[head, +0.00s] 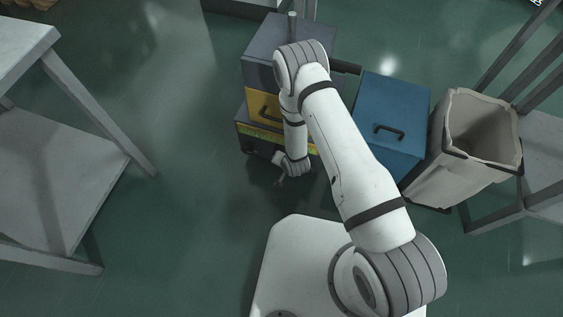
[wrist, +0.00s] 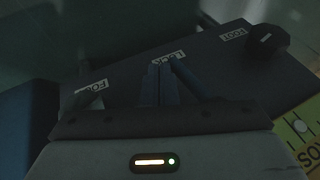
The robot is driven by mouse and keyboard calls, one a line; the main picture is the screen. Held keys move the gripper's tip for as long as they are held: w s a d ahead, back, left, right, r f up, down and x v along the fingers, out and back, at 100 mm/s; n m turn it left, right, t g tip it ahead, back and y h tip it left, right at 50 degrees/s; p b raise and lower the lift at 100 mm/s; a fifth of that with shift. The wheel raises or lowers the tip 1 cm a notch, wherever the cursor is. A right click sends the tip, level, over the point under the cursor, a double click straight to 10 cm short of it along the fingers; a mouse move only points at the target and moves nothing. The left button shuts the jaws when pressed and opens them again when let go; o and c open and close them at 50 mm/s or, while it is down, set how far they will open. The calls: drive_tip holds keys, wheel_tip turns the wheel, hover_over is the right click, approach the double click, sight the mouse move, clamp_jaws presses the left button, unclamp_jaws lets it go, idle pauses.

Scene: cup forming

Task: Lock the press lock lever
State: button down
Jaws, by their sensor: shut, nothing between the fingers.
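The press (head: 262,72) stands at the top centre of the head view, with a grey upper block, a yellow middle and a dark base. My gripper (head: 279,181) is low in front of its base. In the wrist view, my gripper (wrist: 165,64) is shut and empty, its fingertips close to a white label that seems to read LOCK on a dark panel (wrist: 205,75). A black knob (wrist: 268,41) sits at the panel's right end. A grey piece (wrist: 88,99) shows at the left, partly hidden by my wrist. I cannot tell which part is the lock lever, or whether my fingers touch anything.
A blue box with a black handle (head: 392,118) and an open beige bin (head: 476,132) stand right of the press. A grey table (head: 45,150) is at the left. The green floor between table and press is clear. A yellow printed strip (wrist: 298,140) borders the panel.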

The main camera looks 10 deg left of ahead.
drive_tip(key=p+v, duration=0.2)
drive_tip(key=v, duration=0.5)
drive_tip(key=shift+s+d+r+p, duration=0.15)
drive_tip(key=shift+s+r+p, duration=0.05)
drive_tip(key=shift+r+p, duration=0.2)
drive_tip(key=shift+f, duration=0.1)
